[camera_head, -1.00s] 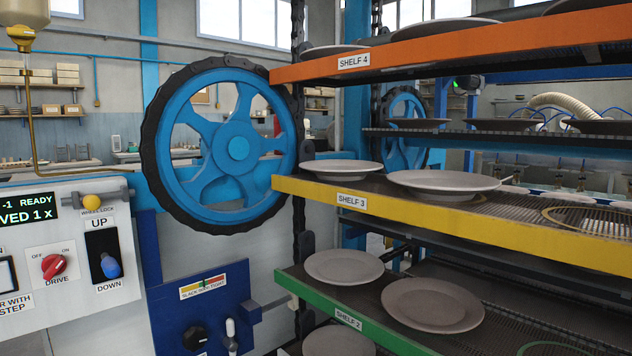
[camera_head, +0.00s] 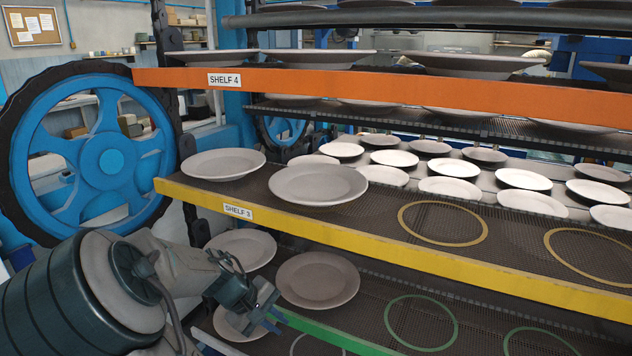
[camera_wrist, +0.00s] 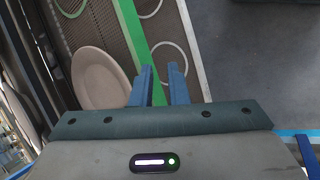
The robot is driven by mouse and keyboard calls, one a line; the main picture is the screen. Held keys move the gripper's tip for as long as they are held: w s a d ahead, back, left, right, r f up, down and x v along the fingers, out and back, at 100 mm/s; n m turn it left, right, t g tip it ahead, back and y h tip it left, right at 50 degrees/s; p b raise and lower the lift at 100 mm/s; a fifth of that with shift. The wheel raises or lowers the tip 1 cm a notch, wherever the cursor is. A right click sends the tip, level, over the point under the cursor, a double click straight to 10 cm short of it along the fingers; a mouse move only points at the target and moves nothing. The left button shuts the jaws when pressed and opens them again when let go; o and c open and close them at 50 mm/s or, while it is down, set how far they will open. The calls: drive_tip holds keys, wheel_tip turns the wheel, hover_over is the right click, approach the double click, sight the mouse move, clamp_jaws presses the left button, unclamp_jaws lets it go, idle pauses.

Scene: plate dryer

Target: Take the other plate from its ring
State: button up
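Yellow-edged shelf 3 (camera_head: 250,212) holds a left plate (camera_head: 222,163) and a second plate (camera_head: 318,183). Green-edged shelf 2 (camera_head: 340,336) below holds a left plate (camera_head: 240,247) and a second plate (camera_head: 317,278); their rings are hidden. A lower plate (camera_head: 238,322) shows partly behind my arm.
Empty yellow rings (camera_head: 442,223) and green rings (camera_head: 420,322) lie to the right. A white ring (camera_head: 317,345) lies on the lower shelf. Orange-edged shelf 4 (camera_head: 400,90) is above. A blue wheel (camera_head: 95,160) stands left. Floor (camera_wrist: 250,60) is clear in the wrist view.

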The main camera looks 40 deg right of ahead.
drive_tip(key=w+d+r+h+p, duration=0.2)
drive_tip(key=w+r+h+p, duration=0.15)
drive_tip(key=r, duration=0.85)
drive_tip(key=n+t+h+p, duration=0.1)
drive_tip(key=t+h+p, duration=0.1)
drive_tip(key=h+p, duration=0.25)
approach(292, 200)
drive_tip(key=p+x, duration=0.1)
drive_tip(key=x, duration=0.5)
drive_tip(key=shift+d, duration=0.3)
drive_tip(key=shift+p+x, duration=0.8)
drive_tip(key=shift+x, duration=1.85)
drive_tip(key=shift+a+f, duration=0.1)
drive_tip(key=shift+f, duration=0.05)
clamp_jaws()
